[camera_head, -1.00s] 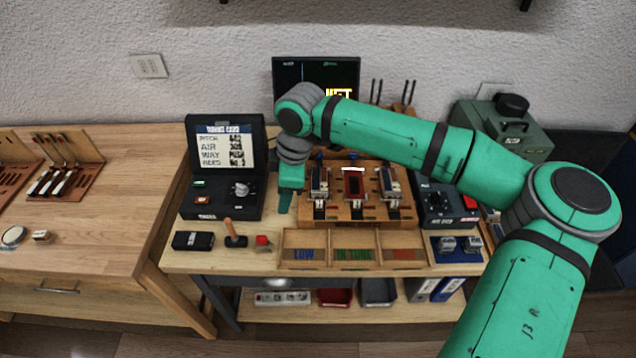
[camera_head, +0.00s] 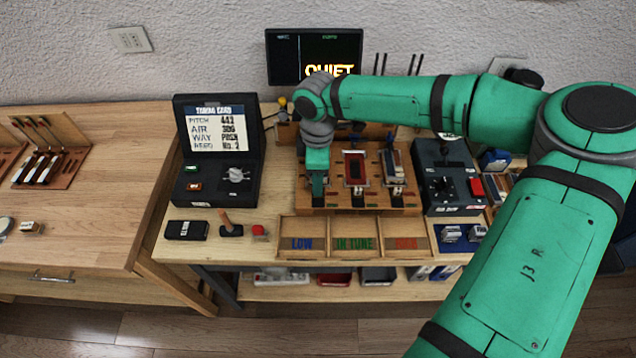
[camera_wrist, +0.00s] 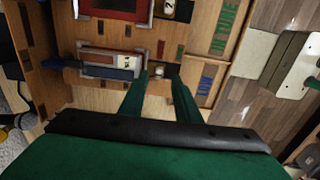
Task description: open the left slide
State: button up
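A wooden block (camera_head: 345,200) on the bench carries three slide units in a row. The left slide is mostly hidden behind my gripper (camera_head: 317,188) in the head view. In the wrist view the left slide (camera_wrist: 112,62) shows as a pale metal frame with a dark blue and reddish strip. A small metal piece (camera_wrist: 165,71) sits at its end, near and between my fingertips. My gripper (camera_wrist: 161,82) has its two green fingers apart with a gap; I cannot tell whether they touch the piece.
Labelled trays (camera_head: 330,222) lie in front of the block. A tuning card box (camera_head: 217,185) stands left, a dark control box (camera_head: 443,180) right. A monitor (camera_head: 313,55) reading QUIET stands behind. A wooden-handled tool (camera_head: 230,228) lies front left.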

jog(key=shift+w+f, duration=0.1)
jog(key=shift+f, duration=1.15)
jog(key=shift+c, duration=0.6)
